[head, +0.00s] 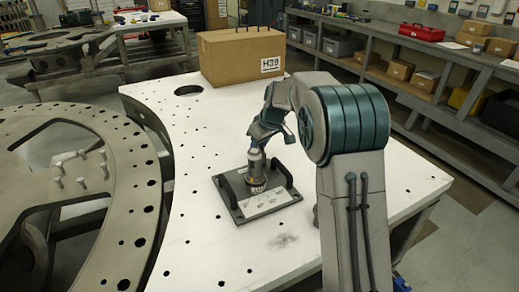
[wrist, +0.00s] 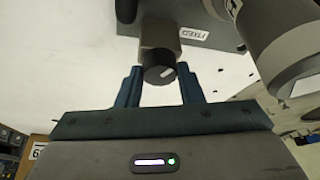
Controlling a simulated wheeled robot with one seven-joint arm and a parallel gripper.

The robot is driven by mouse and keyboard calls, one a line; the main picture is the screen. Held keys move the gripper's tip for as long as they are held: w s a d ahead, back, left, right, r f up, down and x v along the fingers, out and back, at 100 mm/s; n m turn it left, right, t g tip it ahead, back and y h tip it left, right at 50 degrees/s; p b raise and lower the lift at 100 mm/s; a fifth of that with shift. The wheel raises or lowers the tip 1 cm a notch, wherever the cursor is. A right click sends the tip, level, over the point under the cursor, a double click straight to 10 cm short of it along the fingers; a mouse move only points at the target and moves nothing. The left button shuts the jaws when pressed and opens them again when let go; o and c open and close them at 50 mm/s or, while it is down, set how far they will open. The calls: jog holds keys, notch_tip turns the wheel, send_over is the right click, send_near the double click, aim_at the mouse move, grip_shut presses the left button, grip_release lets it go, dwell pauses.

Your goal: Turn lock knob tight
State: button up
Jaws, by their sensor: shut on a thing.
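The lock knob (wrist: 158,73) shows in the wrist view as a dark round end with a white mark, on a grey block. My gripper (wrist: 160,82) has its two blue fingers on either side of the knob and is shut on it. In the head view the dark fixture plate (head: 234,205) lies on the white table, with a metal cylinder (head: 257,172) standing on it. The cylinder also shows at the right of the wrist view (wrist: 292,48).
Dark handles (head: 283,173) rise from the plate beside the cylinder. A cardboard box (head: 235,58) marked H39 stands at the table's back edge. A large metal ring (head: 125,150) lies to the left. The white table (head: 190,245) is clear around the plate. Shelves line the right.

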jog(key=m, duration=0.2)
jog(key=m+h, duration=0.1)
jog(key=m, duration=0.1)
jog(key=m+h, duration=0.1)
jog(key=m, duration=0.1)
jog(key=shift+s+a+m+t+b, duration=0.1)
jog(key=shift+a+m+t+b, duration=0.2)
jog(key=shift+t, duration=0.1)
jog(key=m+h, duration=0.2)
jog(key=m, duration=0.3)
jog(key=shift+m, duration=0.4)
jog(key=shift+h, duration=0.3)
jog(key=o, duration=1)
jog(key=shift+a, duration=0.1)
jog(key=b+v, duration=0.1)
jog(key=v, duration=1.2)
jog(key=shift+r, duration=0.4)
